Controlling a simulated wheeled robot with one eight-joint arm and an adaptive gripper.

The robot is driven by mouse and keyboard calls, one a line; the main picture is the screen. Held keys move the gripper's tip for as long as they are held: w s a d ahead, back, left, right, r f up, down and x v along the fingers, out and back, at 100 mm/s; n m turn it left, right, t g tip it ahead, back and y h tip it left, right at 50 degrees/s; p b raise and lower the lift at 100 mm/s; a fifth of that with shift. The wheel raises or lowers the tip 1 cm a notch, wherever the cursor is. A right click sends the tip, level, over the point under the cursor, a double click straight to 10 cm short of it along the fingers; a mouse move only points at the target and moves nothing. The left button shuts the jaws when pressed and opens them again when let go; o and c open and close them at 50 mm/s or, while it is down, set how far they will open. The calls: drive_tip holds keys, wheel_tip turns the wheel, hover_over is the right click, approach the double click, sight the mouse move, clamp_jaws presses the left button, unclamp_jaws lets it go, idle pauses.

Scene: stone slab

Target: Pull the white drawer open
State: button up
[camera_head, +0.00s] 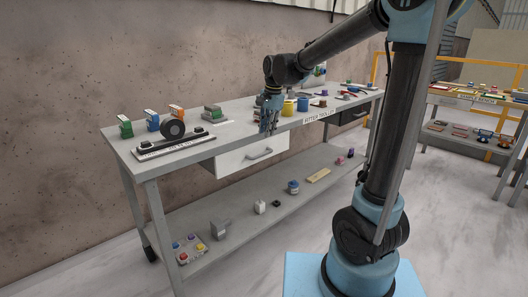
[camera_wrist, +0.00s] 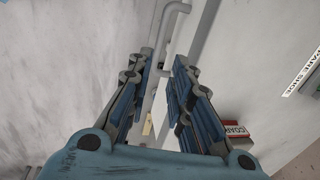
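The white drawer (camera_head: 236,161) hangs under the left part of the grey workbench top and looks shut. Its grey bar handle (camera_head: 260,155) is on the front face. My gripper (camera_head: 268,130) points down in front of the bench edge, above and slightly right of the handle in the head view. In the wrist view my gripper (camera_wrist: 164,65) is open, with a gap between its blue-padded fingers. The handle (camera_wrist: 172,22) shows beyond and between the fingertips against the white drawer front. I see no clear contact with it.
A dark drawer (camera_head: 352,113) is at the right. The lower shelf (camera_head: 270,205) holds several small items. Another bench stands at the right.

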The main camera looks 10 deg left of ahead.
sight(264, 154)
drive_tip(key=f, duration=0.3)
drive_tip(key=a+f, duration=0.1)
drive_tip(key=f, duration=0.3)
drive_tip(key=w+f, duration=0.1)
drive_tip(key=f, duration=0.2)
drive_tip(key=shift+w+a+f, duration=0.1)
drive_tip(key=shift+a+f, duration=0.05)
drive_tip(key=shift+a, duration=0.1)
clamp_jaws()
